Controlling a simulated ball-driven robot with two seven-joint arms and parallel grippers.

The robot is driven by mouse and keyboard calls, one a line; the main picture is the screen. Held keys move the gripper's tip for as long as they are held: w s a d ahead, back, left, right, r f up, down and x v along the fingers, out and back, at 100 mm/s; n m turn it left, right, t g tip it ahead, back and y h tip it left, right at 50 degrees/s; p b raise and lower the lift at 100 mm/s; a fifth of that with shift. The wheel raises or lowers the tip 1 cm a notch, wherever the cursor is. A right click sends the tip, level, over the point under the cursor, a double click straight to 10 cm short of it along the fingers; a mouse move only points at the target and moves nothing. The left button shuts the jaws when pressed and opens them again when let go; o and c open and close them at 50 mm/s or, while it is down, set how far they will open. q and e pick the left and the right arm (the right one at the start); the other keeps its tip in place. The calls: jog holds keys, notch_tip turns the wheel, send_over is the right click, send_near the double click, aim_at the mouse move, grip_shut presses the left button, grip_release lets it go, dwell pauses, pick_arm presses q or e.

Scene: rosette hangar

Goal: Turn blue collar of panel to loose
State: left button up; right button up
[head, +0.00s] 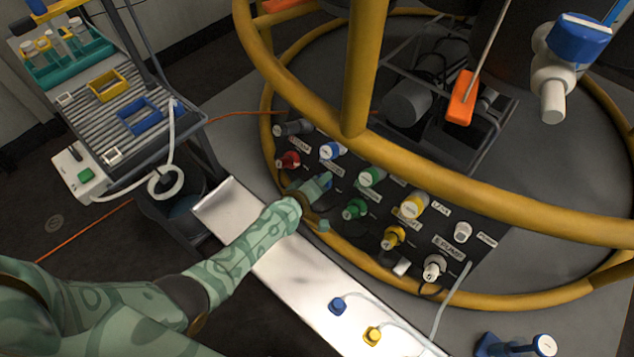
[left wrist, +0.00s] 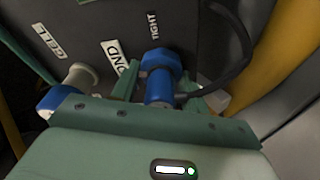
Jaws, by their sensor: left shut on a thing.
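The dark panel (head: 375,205) carries rows of coloured connectors. My left gripper (head: 318,187) reaches to its left part, and its fingers largely hide the blue collar there in the head view. In the left wrist view the blue collar (left wrist: 160,62) is a faceted ring against the panel (left wrist: 95,25), with a blue plug body (left wrist: 158,90) and a dark cable below it. The green fingers of my left gripper (left wrist: 162,78) stand on both sides and are shut on the collar. A label reading TIGHT (left wrist: 152,26) is just above the collar. My right gripper is not in view.
A yellow rail (head: 350,70) crosses in front of and above the panel. A blue-and-white connector (head: 332,150) and a red one (head: 288,160) sit close to my gripper. A pale metal shelf (head: 305,285) lies below, bearing blue and yellow plugs. A rack cart (head: 125,120) stands left.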

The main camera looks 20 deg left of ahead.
pick_arm(q)
jog(key=shift+n, duration=0.9)
jog(key=shift+n+p, duration=0.3)
jog(key=shift+p, duration=0.05)
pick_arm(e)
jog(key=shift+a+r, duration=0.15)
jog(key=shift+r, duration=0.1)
pick_arm(q)
jog(key=shift+a+y, duration=0.1)
jog(key=shift+y, duration=0.2)
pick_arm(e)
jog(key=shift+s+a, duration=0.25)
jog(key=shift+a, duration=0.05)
pick_arm(q)
jog(key=o, duration=1)
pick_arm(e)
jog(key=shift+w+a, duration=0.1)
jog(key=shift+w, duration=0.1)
